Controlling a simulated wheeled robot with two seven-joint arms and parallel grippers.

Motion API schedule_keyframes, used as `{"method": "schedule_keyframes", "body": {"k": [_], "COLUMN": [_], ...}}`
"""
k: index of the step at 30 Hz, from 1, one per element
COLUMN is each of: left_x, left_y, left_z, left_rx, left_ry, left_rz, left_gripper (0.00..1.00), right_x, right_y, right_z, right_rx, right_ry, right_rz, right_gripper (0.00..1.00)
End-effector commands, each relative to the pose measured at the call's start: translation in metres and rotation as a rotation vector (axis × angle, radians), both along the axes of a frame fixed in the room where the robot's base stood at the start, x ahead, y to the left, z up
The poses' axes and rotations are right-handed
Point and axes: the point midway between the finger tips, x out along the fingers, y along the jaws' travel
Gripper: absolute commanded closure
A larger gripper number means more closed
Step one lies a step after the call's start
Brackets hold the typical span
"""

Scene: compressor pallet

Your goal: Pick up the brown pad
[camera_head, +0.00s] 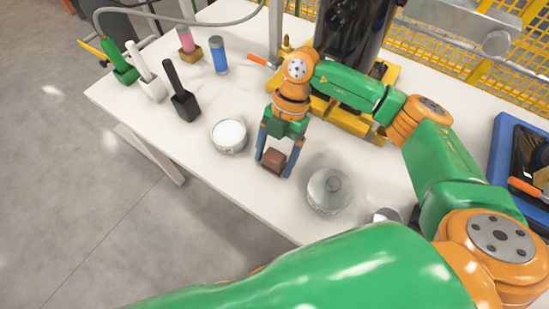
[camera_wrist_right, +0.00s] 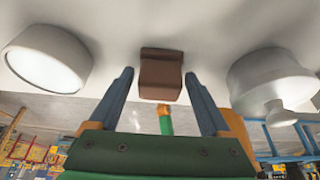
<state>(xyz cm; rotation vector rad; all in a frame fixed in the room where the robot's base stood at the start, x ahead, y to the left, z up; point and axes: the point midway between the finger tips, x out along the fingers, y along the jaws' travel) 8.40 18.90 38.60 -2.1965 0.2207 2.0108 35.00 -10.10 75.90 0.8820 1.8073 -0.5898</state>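The brown pad (camera_head: 274,160) is a small brown block at the middle of the white table. It also shows in the right wrist view (camera_wrist_right: 161,77), centred ahead of the fingers. My right gripper (camera_head: 273,167) points down at it, open, with one blue finger on each side. In the right wrist view the open fingertips (camera_wrist_right: 159,76) show a gap to the pad on both sides. I cannot tell how far down the fingers reach along it. My left gripper is not in view.
Several bottles and brushes, including a black brush (camera_head: 183,92), are at the left. A blue tray (camera_head: 500,140) is at the right edge.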

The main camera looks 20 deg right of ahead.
Motion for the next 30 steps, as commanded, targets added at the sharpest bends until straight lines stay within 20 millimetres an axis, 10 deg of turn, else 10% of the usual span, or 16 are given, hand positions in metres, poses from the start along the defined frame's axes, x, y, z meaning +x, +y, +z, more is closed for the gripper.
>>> {"method": "schedule_keyframes", "body": {"k": [8, 21, 30], "left_x": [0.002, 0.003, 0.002], "left_y": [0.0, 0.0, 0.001], "left_z": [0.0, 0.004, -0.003], "left_rx": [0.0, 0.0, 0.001], "left_ry": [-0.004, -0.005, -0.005], "left_rz": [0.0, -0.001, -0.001], "left_gripper": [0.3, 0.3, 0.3], "right_x": [0.0, 0.001, -0.021], "right_y": [0.0, 0.0, -0.078], "right_z": [0.0, 0.034, 0.102], "right_rx": [0.0, 0.001, -0.002], "right_ry": [0.0, -0.005, -0.003], "right_rz": [0.0, 0.0, -0.008], "right_gripper": [0.94, 0.94, 0.94]}}
